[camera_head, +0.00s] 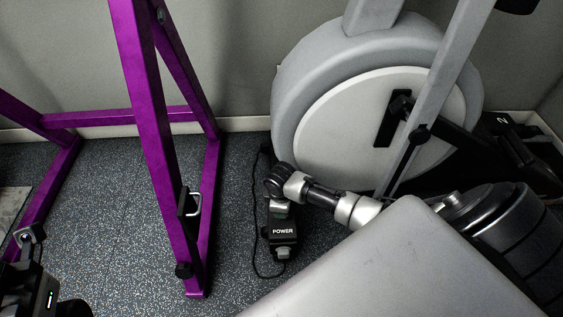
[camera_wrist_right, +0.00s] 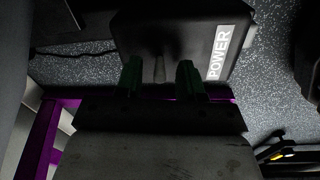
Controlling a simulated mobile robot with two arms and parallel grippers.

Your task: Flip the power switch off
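The power switch is a dark box (camera_head: 283,232) with a white POWER label, lying on the floor in the head view. In the right wrist view the box (camera_wrist_right: 170,25) fills the top middle, and its small grey toggle lever (camera_wrist_right: 159,66) sticks out toward my gripper. My right gripper (camera_head: 281,209) is at the far end of the box in the head view. Its two green-tipped fingers (camera_wrist_right: 160,78) are apart, one on each side of the lever; I cannot tell whether they touch it. Part of my left arm and gripper (camera_head: 35,290) shows at the lower left; its fingers are not clear.
A purple steel rack (camera_head: 158,150) stands left of the box. A grey exercise machine with a big round housing (camera_head: 350,125) stands behind and right. A black cable (camera_head: 256,220) runs along the box's left side. Speckled floor (camera_head: 235,200) is clear between rack and box.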

